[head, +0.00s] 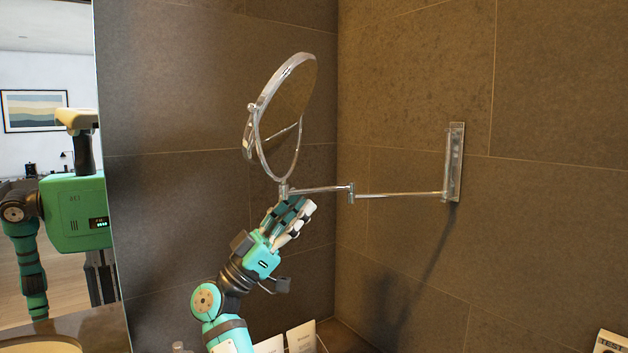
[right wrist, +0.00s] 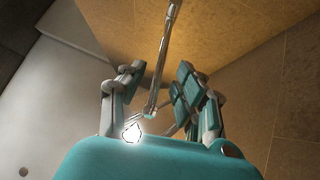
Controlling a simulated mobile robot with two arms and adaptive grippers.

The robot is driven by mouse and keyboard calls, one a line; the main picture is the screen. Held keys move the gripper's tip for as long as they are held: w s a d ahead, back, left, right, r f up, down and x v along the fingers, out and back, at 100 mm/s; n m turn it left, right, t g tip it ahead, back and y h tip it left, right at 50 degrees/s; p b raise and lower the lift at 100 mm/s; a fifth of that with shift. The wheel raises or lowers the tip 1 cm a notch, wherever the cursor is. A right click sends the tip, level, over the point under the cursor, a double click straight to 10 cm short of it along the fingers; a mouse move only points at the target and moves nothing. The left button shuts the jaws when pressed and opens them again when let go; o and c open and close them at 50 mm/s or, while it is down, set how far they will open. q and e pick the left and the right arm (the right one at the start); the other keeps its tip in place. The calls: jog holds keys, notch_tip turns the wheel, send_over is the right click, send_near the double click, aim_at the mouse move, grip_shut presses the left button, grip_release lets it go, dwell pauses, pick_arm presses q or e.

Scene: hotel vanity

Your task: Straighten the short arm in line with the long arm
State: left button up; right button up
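A round chrome mirror (head: 285,115) hangs on a two-part wall arm. The long arm (head: 400,195) runs from the wall bracket (head: 454,162) to a middle joint (head: 351,193). The short arm (head: 318,189) runs from that joint to the post under the mirror; in the head view the two look nearly in line, but depth is hard to judge. My right gripper (head: 291,212) is just below the short arm's mirror end, fingers pointing up. In the right wrist view, a chrome rod (right wrist: 163,58) shows between the spread fingers (right wrist: 158,97), with gaps on both sides. My left gripper is out of view.
Dark tiled walls meet in a corner behind the mirror. A large wall mirror (head: 112,200) at the left reflects my body and the room. The space below the long arm looks clear.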

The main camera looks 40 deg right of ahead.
aim_at(314, 191)
jog(key=shift+p+x, duration=0.55)
jog(key=shift+x, duration=1.7)
grip_shut()
